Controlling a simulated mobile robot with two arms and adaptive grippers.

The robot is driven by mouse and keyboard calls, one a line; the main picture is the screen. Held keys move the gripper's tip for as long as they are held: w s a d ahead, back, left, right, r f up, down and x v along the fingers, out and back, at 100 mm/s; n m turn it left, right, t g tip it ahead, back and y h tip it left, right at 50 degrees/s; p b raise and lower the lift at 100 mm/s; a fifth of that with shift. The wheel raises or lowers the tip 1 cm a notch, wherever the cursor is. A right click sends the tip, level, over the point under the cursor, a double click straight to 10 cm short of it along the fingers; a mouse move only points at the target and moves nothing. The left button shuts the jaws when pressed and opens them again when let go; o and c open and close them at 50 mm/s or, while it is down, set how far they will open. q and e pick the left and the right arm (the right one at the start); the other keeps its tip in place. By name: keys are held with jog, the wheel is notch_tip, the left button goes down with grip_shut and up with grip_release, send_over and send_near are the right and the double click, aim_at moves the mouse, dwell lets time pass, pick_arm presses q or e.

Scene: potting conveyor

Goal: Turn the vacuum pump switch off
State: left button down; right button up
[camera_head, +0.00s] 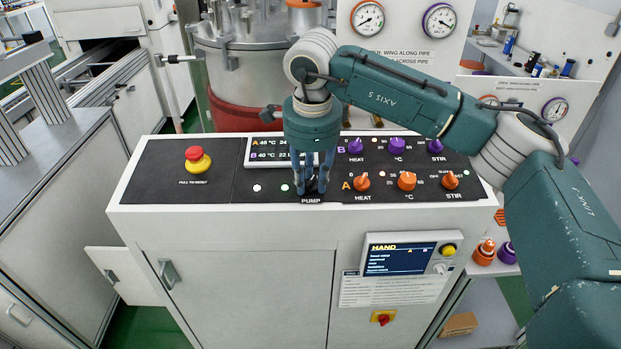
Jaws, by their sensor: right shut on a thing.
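The control panel (210,152) is a black sloped face on a white console. The pump switch sits above the "PUMP" label (311,201) at the panel's front edge, and my gripper hides it, so I cannot see its position. My right gripper (312,190) points down right over that spot, with its fingers close together around what lies there. The right arm comes in from the right side. My left gripper is not in view.
A red and yellow emergency stop button (197,159) is at the panel's left. Purple knobs (397,145) and orange knobs (407,181) stand to the right of my gripper. A steel vessel (245,75) is behind the console. A small screen box (402,258) hangs on its front.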

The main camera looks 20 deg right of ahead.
jog(key=shift+d+n+b, duration=0.1)
jog(key=shift+n+b, duration=0.2)
jog(key=shift+n, duration=0.2)
jog(key=n+b, duration=0.1)
jog(key=n, duration=0.2)
jog(key=shift+w+r+n, duration=0.1)
jog(key=shift+n, duration=0.2)
jog(key=n, duration=0.3)
jog(key=shift+r+b, duration=0.1)
jog(key=shift+b, duration=0.3)
jog(key=shift+w+r+n, duration=0.1)
jog(key=shift+n, duration=1.6)
jog(key=o, duration=1.1)
jog(key=shift+o, duration=0.3)
